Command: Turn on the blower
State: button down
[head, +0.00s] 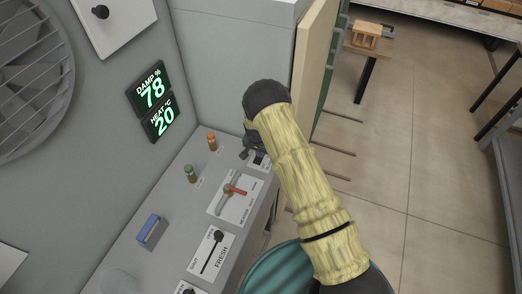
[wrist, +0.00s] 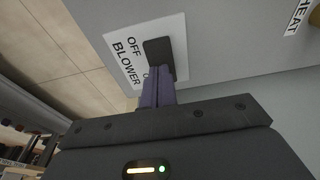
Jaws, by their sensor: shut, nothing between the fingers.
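The blower plate (wrist: 125,50) is white, with "OFF" and "BLOWER" printed on it; a second position label is partly covered. In the wrist view my gripper (wrist: 157,88) is shut and empty, its fingers together in front of this plate. A dark block (wrist: 158,55) shows at the finger ends, over the plate. I cannot tell whether it is the switch handle or the fingertips, nor whether they touch. In the head view my gripper (head: 252,142) is at the far end of the panel, largely hidden by my arm, beside a white plate (head: 262,161).
The grey panel (head: 170,215) carries a red-handled lever (head: 236,190), a FRESH slider (head: 212,252), green (head: 190,172) and orange (head: 212,140) knobs and a blue-handled piece (head: 151,230). A display (head: 151,100) reads DAMP 78, HEAT 20. A large fan (head: 35,75) is left.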

aim_at(257, 162)
jog(key=shift+r, duration=0.2)
notch_tip(257, 162, up, 4)
jog(key=shift+s+r+p, duration=0.1)
jog(key=shift+r+p, duration=0.15)
jog(key=shift+p, duration=0.8)
jog(key=shift+s+a+r+b, duration=0.15)
jog(key=shift+a+b, duration=0.1)
jog(key=shift+b, duration=0.5)
notch_tip(257, 162, up, 9)
jog(key=s+b, duration=0.1)
jog(key=b, duration=0.2)
jog(key=shift+s+a, duration=0.2)
jog(key=shift+s, duration=0.2)
jog(key=shift+b, duration=0.3)
